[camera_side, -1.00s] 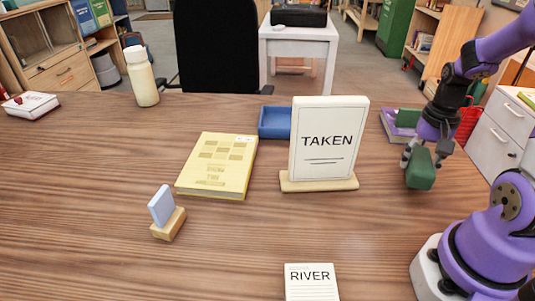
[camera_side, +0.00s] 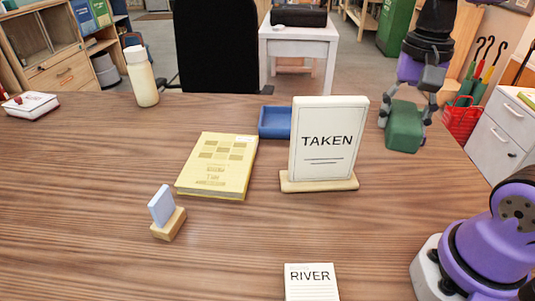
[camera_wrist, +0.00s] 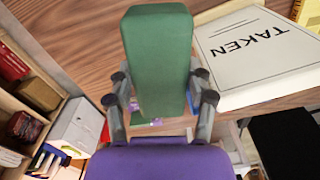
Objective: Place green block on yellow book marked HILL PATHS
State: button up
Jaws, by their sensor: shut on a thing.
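The green block (camera_side: 405,128) is held in my gripper (camera_side: 408,100), to the right of the TAKEN sign in the side view. My gripper is shut on it, with a finger on either side. In the wrist view the green block (camera_wrist: 158,60) stands out between the fingertips of my gripper (camera_wrist: 160,92). The yellow book (camera_side: 218,165) lies flat on the table, left of the sign and well apart from the block. Its printed title faces away and is too small to read surely.
The upright TAKEN sign (camera_side: 327,140) on its wooden base stands between my gripper and the yellow book. A blue tray (camera_side: 275,122) sits behind it. A small stand with a pale card (camera_side: 162,207), a RIVER card (camera_side: 312,283) and a cream bottle (camera_side: 142,78) are also on the table.

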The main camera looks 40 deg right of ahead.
notch_tip(320, 180, up, 8)
jog(key=shift+f, duration=0.1)
jog(key=w+a+r+n, duration=0.2)
jog(key=w+a+r, duration=0.1)
jog(key=w+a, duration=1.1)
jog(key=w+a+f, duration=0.1)
jog(key=a+f, duration=0.2)
jog(key=a, duration=0.8)
send_over(244, 168)
jog(key=shift+n, duration=0.4)
notch_tip(244, 168, down, 18)
jog(key=shift+r, duration=0.15)
jog(key=shift+f, duration=2.05)
jog(key=shift+f, duration=0.15)
